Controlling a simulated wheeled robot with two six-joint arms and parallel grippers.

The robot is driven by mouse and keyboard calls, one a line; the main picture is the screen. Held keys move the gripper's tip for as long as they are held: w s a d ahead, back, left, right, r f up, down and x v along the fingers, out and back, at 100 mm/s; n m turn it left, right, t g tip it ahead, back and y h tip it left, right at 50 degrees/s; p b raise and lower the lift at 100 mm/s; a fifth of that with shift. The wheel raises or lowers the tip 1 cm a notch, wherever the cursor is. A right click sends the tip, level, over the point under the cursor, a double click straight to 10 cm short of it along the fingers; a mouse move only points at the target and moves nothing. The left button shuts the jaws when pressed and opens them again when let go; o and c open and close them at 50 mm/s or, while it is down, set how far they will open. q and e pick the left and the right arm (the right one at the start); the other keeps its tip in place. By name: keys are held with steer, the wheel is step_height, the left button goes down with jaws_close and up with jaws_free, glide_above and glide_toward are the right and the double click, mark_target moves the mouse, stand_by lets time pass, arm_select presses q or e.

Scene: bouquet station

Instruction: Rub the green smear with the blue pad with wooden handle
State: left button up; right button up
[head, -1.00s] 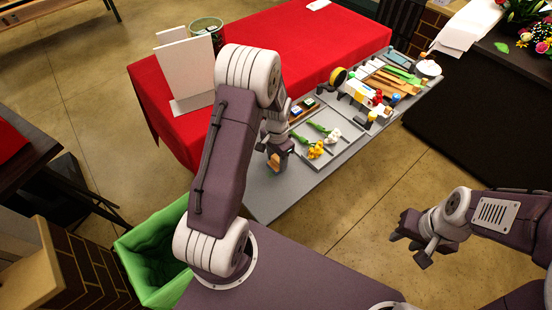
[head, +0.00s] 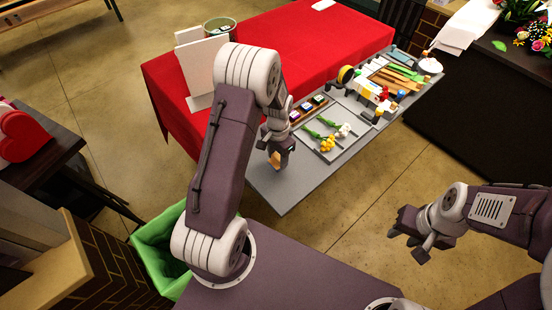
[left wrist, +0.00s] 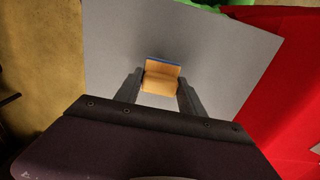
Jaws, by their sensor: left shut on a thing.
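The blue pad with wooden handle (left wrist: 162,76) is between the fingers of my left gripper (left wrist: 161,92) in the left wrist view. Its tan wood faces the camera, and a thin blue strip shows along its far edge. In the head view my left gripper (head: 276,147) is shut on the handle (head: 276,158), over the near left end of the grey table (head: 285,190). Whether the pad touches the surface I cannot tell. I cannot make out the green smear in either view now. My right gripper (head: 410,240) is open and empty, over the floor at right.
A tray (head: 345,148) with yellow and white flowers lies right of my left gripper, with small colored blocks (head: 308,107) behind it. Tools and sticks (head: 398,77) crowd the far end. A red-covered table (head: 270,50) stands behind, and a green-lined bin (head: 158,242) at lower left.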

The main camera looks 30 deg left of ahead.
arm_select(q)
step_height(320, 180, up, 2)
steer(key=shift+w+p, duration=0.15)
steer(key=shift+p, duration=0.45)
step_height(320, 180, up, 3)
steer(key=p, duration=0.2)
steer(key=shift+p, duration=0.35)
